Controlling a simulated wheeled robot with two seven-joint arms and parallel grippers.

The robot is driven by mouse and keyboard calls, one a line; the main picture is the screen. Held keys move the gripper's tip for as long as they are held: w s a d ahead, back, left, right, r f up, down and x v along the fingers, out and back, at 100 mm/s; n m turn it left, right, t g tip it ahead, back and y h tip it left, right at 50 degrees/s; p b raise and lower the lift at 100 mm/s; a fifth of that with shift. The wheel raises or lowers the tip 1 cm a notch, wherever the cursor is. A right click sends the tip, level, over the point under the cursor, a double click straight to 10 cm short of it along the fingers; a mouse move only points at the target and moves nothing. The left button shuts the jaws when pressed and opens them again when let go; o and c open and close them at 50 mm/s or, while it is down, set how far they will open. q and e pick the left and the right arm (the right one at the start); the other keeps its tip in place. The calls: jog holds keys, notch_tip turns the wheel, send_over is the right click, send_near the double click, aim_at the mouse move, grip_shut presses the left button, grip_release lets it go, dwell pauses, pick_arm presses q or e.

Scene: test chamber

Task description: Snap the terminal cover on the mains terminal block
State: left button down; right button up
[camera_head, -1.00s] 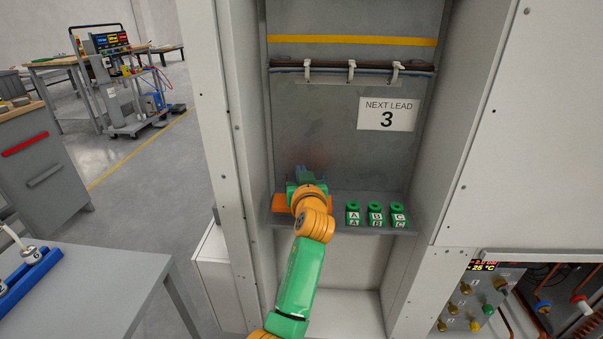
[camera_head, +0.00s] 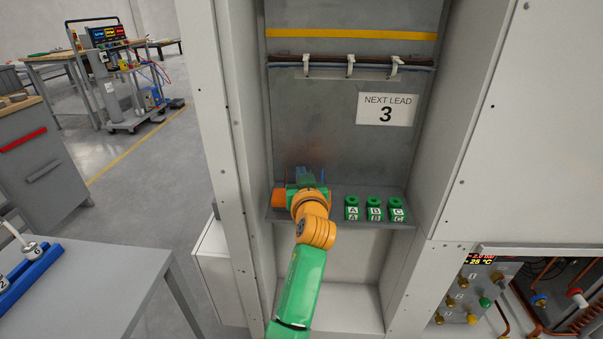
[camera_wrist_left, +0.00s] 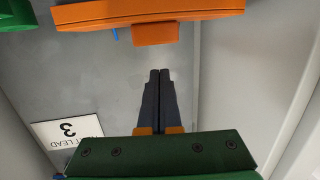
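An orange piece (camera_head: 279,198), which looks like the terminal cover on the mains block, is at the left end of the grey shelf (camera_head: 345,224). My left wrist partly hides it. In the left wrist view the orange piece (camera_wrist_left: 200,18) spans the top, with a small block on its edge and a bit of blue beside it. My left gripper (camera_wrist_left: 159,72) has its dark fingers together, with nothing seen between them and a visible gap to the orange piece. In the head view the left gripper (camera_head: 306,179) is mostly hidden behind its wrist. I cannot tell whether the cover is fully seated.
Green blocks lettered A (camera_head: 352,208), B (camera_head: 374,209) and C (camera_head: 397,210) stand right of my wrist. A "NEXT LEAD 3" sign (camera_head: 386,109) is on the back panel. Cabinet walls close in on both sides. A grey table (camera_head: 90,290) is at left.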

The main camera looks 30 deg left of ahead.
pick_arm(q)
jog(key=shift+f+b, duration=1.35)
jog(key=shift+f, duration=0.4)
jog(key=shift+r, duration=0.15)
notch_tip(320, 180, up, 4)
jog(key=p, duration=0.4)
